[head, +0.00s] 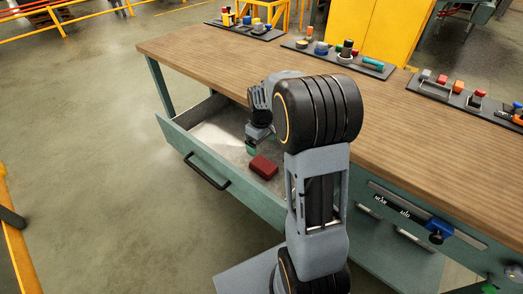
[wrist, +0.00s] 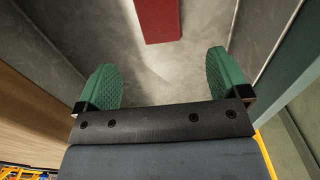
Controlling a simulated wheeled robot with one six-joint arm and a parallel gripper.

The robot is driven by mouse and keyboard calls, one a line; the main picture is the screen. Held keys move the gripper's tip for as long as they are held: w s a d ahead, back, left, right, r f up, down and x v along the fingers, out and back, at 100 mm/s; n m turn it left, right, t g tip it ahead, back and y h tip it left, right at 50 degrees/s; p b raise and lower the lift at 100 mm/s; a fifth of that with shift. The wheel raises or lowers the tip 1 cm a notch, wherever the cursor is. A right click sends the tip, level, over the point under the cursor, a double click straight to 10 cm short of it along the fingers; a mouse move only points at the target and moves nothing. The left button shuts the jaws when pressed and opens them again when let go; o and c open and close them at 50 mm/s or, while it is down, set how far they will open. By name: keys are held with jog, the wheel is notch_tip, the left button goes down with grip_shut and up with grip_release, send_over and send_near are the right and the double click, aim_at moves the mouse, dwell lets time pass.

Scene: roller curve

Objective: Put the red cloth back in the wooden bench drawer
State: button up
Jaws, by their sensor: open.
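The red cloth (head: 263,167) looks like a small folded dark red block. It lies inside the open drawer (head: 180,141) of the wooden-topped bench, on the grey drawer floor. My gripper (head: 252,147) is over the drawer, just behind the cloth in the head view. In the wrist view, the green fingers of my gripper (wrist: 164,80) are spread wide with nothing between them. The red cloth (wrist: 158,18) shows ahead of the fingertips at the top edge, partly cut off and apart from them.
The drawer is pulled out, with a black handle (head: 207,172) on its front. The wooden benchtop (head: 420,130) overhangs the drawer's back. Dark trays of tools (head: 340,58) line the benchtop's far edge. Open floor (head: 90,130) lies to the left.

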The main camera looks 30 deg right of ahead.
jog(key=s+a+r+m+t, duration=0.1)
jog(key=s+a+r, duration=0.1)
jog(key=s, duration=0.3)
jog(key=s+a+r+m+t, duration=0.1)
jog(key=s+a+r+m, duration=0.1)
jog(key=s, duration=0.4)
jog(key=s+a+r+m+t, duration=0.1)
jog(key=s+a+r+m, duration=0.1)
jog(key=s+a+r, duration=0.1)
jog(key=shift+s+a+r, duration=0.2)
jog(key=shift+s+a, duration=0.25)
jog(key=shift+s, duration=0.25)
jog(key=shift+s+a+r, duration=0.15)
jog(key=shift+s+a, duration=0.3)
jog(key=shift+s, duration=0.25)
